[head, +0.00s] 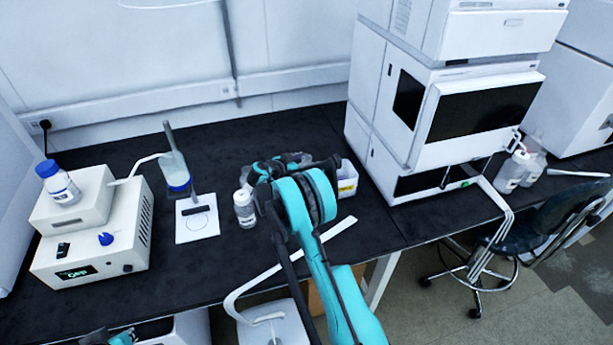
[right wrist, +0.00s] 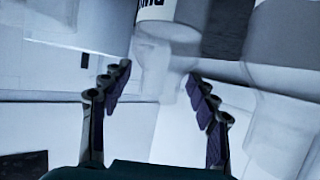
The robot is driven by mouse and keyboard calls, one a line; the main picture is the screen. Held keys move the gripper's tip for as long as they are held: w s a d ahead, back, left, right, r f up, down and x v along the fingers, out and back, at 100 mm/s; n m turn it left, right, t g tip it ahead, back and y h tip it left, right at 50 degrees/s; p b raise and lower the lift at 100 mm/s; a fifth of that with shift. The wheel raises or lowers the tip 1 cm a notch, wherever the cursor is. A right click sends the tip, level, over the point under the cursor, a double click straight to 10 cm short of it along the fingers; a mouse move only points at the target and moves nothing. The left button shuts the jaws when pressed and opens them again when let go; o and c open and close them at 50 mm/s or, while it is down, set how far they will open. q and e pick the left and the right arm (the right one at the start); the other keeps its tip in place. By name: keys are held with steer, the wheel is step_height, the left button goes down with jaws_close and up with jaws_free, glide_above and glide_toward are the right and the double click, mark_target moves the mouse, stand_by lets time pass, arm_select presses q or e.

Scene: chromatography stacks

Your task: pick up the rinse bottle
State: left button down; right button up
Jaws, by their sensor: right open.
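My right gripper (head: 290,162) is over the middle of the dark bench in the head view. In the right wrist view its two fingers (right wrist: 158,88) are apart, with nothing gripped. Beyond them, between the fingertips, is a blurred pale bottle (right wrist: 160,60) with a dark-lettered label, seen neck down in the picture. In the head view clear bottle shapes (head: 296,157) show behind the right gripper, mostly hidden by it. I cannot tell for certain which bottle is the rinse bottle. Part of my left arm (head: 118,339) shows at the bottom edge; its jaws cannot be made out.
A small white-capped bottle (head: 244,212) stands just left of the right gripper. A white bin (head: 347,180) is just right of it. A tall instrument stack (head: 395,130) stands further right. A white device (head: 95,235) with a blue-capped bottle (head: 60,187) is at left.

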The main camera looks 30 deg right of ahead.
steer(key=shift+c, duration=1)
jaws_close()
